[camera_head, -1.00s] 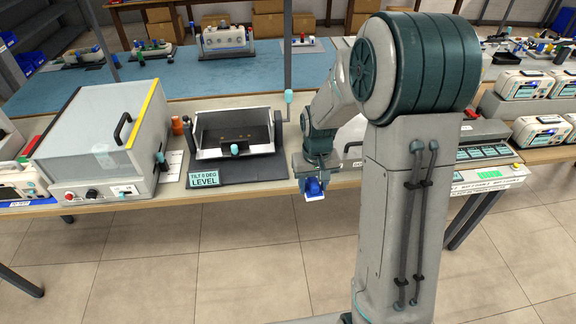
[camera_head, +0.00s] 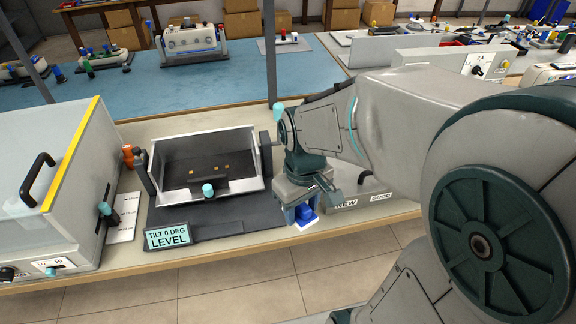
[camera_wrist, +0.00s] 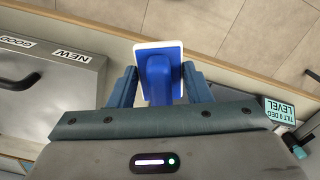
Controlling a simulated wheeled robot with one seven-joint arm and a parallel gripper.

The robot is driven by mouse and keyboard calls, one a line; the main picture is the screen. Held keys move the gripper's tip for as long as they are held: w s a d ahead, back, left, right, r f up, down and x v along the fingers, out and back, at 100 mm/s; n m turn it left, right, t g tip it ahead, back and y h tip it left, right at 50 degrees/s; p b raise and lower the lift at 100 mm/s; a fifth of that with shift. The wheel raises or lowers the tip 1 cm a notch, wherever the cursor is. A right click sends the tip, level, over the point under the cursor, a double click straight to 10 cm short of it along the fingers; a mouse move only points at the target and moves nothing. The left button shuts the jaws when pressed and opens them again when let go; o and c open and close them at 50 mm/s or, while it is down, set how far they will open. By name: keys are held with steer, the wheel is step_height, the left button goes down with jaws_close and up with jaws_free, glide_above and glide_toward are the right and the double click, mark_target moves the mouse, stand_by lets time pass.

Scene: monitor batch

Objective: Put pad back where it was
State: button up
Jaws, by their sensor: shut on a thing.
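A pad (camera_wrist: 160,60) with a blue grip and a white base is between the two fingers of my gripper (camera_wrist: 158,88) in the wrist view. My gripper is shut on it. In the head view my gripper (camera_head: 303,210) points down and holds the pad (camera_head: 306,217) at the front edge of the bench, right of the tilt fixture. I cannot tell whether the pad touches the bench.
The tilt fixture (camera_head: 178,165) with a "TILT 0 DEG LEVEL" sign (camera_head: 169,237) stands left of my gripper. A grey box marked NEW and GOOD (camera_wrist: 55,80) is on its other side. A clear-lidded machine (camera_head: 45,160) stands far left.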

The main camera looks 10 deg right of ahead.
steer(key=w+d+f, duration=0.1)
steer(key=w+f, duration=0.1)
steer(key=w, duration=0.1)
steer(key=w+d+f, duration=0.1)
steer(key=w+f, duration=0.1)
steer(key=w, duration=0.1)
steer(key=w+f, duration=0.2)
steer(key=w, duration=0.1)
steer(key=shift+w+d, duration=0.25)
steer(key=shift+d, duration=0.15)
steer(key=shift+w+f, duration=0.1)
steer(key=shift+f, duration=1.95)
steer(key=shift+f, duration=0.15)
steer(key=o, duration=0.7)
steer(key=shift+o, duration=0.3)
